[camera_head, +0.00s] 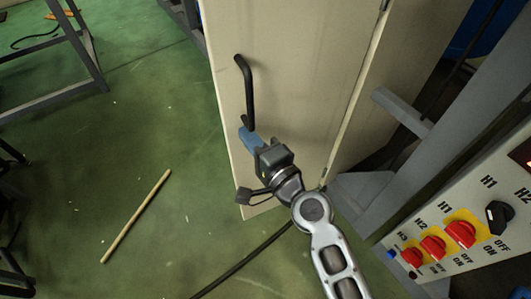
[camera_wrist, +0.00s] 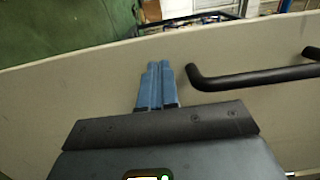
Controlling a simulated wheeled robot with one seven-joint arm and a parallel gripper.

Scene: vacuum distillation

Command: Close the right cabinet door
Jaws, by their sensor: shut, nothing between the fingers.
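The cabinet door (camera_head: 287,75) is a tall cream panel that stands swung open from the cabinet. Its hinge edge is on the right and its free edge on the left. A black bar handle (camera_head: 246,92) is fixed near the free edge; it also shows in the wrist view (camera_wrist: 255,77). My gripper (camera_head: 248,138) has blue fingers and is at the door's face just below the handle. In the wrist view, the fingers (camera_wrist: 159,84) are shut together and empty, beside the handle's bent end. I cannot tell whether they touch the door.
A control panel (camera_head: 470,235) with red knobs stands at the lower right, by a grey metal frame (camera_head: 440,140). A wooden stick (camera_head: 135,217) lies on the green floor at the left. A black cable (camera_head: 243,262) crosses the floor below the door. The left floor is mostly free.

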